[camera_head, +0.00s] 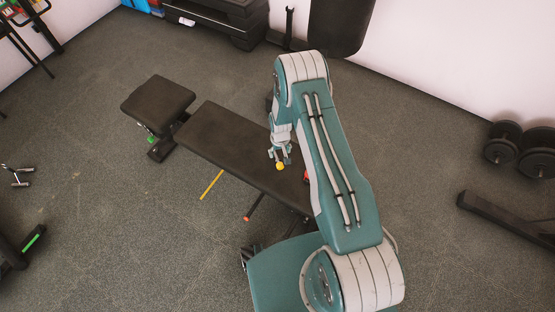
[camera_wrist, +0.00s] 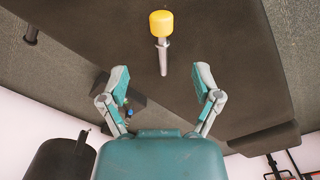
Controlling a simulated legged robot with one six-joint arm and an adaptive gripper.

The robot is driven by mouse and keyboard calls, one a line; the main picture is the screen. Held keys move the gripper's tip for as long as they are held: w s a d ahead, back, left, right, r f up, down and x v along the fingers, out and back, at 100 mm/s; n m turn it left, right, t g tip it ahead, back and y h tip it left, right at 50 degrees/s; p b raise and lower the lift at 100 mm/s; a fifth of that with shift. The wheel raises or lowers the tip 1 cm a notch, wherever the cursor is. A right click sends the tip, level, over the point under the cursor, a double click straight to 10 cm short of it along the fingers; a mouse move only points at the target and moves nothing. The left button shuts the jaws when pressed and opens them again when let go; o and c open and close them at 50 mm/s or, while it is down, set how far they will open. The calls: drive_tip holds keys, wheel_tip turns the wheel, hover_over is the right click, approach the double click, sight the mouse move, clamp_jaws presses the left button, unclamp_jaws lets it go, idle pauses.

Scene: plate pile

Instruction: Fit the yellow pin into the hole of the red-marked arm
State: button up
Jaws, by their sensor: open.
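The yellow pin has a yellow head and a metal shank. It lies on the dark bench pad (camera_head: 228,135), and its head (camera_wrist: 162,24) is at the top middle of the wrist view. In the head view the pin's yellow head (camera_head: 280,166) shows just below my gripper (camera_head: 280,153). In the wrist view my gripper (camera_wrist: 161,78) is open, its fingers apart on either side of the shank's line, not visibly touching it. A bar with an orange-red mark (camera_head: 256,206) sticks out below the bench's near side. A small red part (camera_head: 306,176) shows beside my arm. I cannot make out the hole.
A yellow bar (camera_head: 211,185) sticks out below the bench. The bench seat (camera_head: 158,103) stands to the left. The floor left of the bench is largely clear.

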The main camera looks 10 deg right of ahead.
sight(279, 163)
wheel_tip(279, 163, down, 9)
drive_tip(key=shift+a+r, duration=0.1)
clamp_jaws()
idle(0.4)
